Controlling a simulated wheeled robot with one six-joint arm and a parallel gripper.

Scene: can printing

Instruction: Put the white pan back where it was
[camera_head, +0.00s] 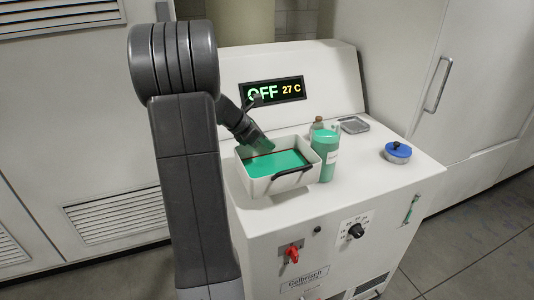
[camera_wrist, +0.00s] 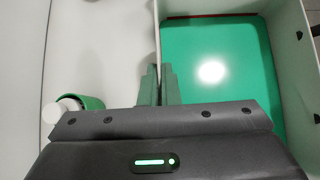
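The white pan (camera_head: 263,188) is at the left of the white machine's top and holds green liquid (camera_head: 277,162). A dark handle (camera_head: 293,170) shows on its near rim. I cannot tell whether its base touches the machine top. In the wrist view, my gripper's greenish fingers (camera_wrist: 160,84) are close together, one on each side of the pan's thin wall (camera_wrist: 157,30). The green liquid fills the pan to the right of the fingers.
Right of the pan are a green jar (camera_head: 327,160), a small bottle (camera_head: 317,126), a metal dish (camera_head: 354,125) and a blue-lidded container (camera_head: 397,152). The machine's display (camera_head: 272,92) reads OFF, 27 C. The machine top (camera_head: 375,182) is clear at front right.

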